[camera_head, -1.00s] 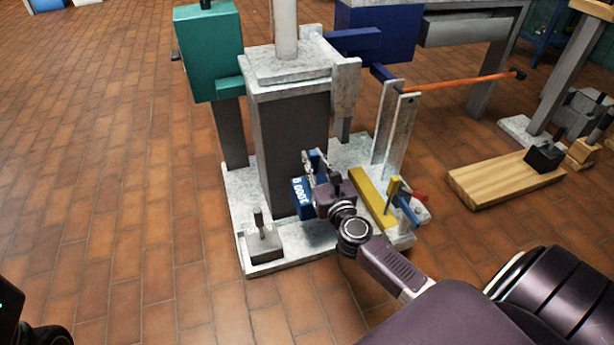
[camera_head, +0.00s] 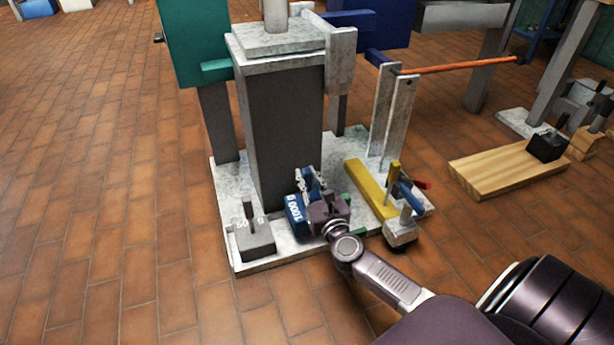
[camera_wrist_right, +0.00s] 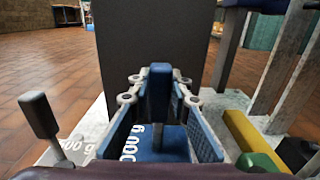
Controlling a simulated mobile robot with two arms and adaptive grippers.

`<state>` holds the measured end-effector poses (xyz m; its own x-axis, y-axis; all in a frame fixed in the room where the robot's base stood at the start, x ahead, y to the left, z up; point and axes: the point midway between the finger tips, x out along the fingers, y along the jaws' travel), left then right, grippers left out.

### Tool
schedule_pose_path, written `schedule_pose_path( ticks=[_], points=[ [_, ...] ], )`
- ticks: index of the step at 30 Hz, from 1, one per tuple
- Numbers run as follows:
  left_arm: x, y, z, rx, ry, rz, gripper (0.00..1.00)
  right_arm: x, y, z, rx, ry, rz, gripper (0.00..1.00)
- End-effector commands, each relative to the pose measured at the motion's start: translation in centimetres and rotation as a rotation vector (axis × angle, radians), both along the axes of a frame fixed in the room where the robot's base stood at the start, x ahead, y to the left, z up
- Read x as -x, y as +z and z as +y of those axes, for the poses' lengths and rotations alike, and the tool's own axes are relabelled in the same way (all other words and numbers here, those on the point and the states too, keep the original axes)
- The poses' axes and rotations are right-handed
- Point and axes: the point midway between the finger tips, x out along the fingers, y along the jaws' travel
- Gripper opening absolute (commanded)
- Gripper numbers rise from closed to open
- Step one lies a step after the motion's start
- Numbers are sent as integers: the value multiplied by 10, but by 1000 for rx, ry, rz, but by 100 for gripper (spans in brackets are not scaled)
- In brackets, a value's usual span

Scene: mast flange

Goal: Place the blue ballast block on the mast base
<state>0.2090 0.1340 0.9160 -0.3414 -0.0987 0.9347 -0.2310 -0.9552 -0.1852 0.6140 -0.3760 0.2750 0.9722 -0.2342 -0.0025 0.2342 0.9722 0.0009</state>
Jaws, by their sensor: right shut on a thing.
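The blue ballast block (camera_head: 297,216), with white "1000 g" lettering, is at the front of the pale mast base plate (camera_head: 285,252), close before the dark grey column. My right gripper (camera_head: 311,186) is shut on the upright handle of the block. In the right wrist view the handle stands between my right gripper's fingers (camera_wrist_right: 158,100), with the blue block (camera_wrist_right: 160,148) below them. The block looks upright and at or very near the plate; I cannot tell whether it touches. Fingers hide part of it. My left gripper is not in view.
A grey weight (camera_head: 256,238) with a handle stands on the plate's front left corner. A yellow bar (camera_head: 366,184) and another pale weight (camera_head: 400,232) are to the right. The dark column (camera_head: 285,140) rises just behind the block. A wooden board (camera_head: 500,170) lies on the floor at right.

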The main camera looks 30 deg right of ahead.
Motion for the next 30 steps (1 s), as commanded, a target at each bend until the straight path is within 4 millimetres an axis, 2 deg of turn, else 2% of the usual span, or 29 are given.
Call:
schedule_pose_path(
  ticks=[5,11,15,29,30],
  points=[
    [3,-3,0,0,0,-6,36,-1,-1,-1,4,-1,-8,0],
    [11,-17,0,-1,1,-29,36,-1,-24,0,4,0,-8,0],
    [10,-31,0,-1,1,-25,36,-1,-39,-1,3,-1,-9,0],
    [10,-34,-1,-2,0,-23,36,-1,-44,-1,3,-1,-9,0],
    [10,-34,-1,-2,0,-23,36,0,-47,0,1,0,-1,21]
  ],
)
